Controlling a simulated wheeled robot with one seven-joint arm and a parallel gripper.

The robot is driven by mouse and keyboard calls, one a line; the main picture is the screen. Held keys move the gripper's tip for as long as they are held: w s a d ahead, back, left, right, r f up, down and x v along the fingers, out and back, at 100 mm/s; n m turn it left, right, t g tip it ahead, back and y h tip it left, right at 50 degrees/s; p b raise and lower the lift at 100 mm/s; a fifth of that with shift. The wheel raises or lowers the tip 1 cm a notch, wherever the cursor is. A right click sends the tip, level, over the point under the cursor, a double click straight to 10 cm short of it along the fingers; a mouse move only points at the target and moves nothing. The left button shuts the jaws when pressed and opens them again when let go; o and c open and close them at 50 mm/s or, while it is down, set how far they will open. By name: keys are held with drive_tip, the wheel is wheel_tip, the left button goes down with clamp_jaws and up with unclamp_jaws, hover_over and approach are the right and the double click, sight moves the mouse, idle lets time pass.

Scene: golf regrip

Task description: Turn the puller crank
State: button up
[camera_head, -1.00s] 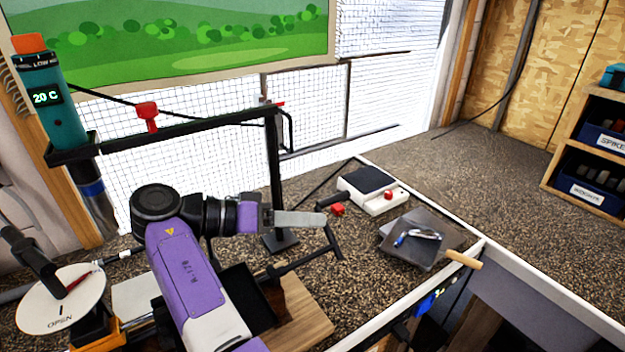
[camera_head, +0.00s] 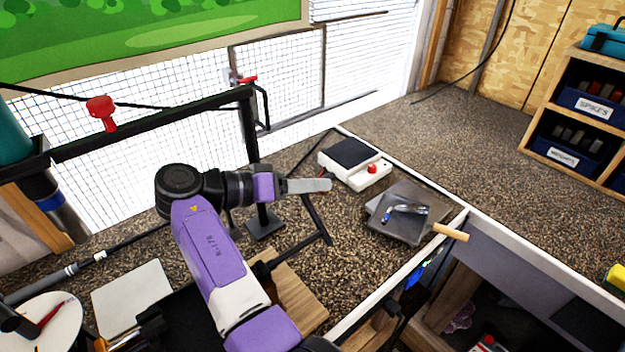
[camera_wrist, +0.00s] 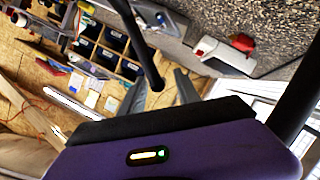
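The puller crank (camera_head: 318,222) is a thin black bar at the end of a dark shaft (camera_head: 292,254), below and right of my gripper in the head view. The bar slants up to the left, and its upper end lies close under my gripper. My gripper (camera_head: 318,186) is level, with its grey fingers pointing right. In the wrist view the grey fingers of my gripper (camera_wrist: 161,92) stand apart, and a black bar (camera_wrist: 142,45) reaches in from the top to the gap between them. I cannot tell whether it touches a finger.
A black post and rail (camera_head: 160,117) stand behind my arm, with a red clamp (camera_head: 101,112) on the rail. The back-right bench is clear.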

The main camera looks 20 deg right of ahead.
drive_tip(key=shift+d+f, duration=0.1)
drive_tip(key=shift+d, duration=0.15)
clamp_jaws()
idle(1.4)
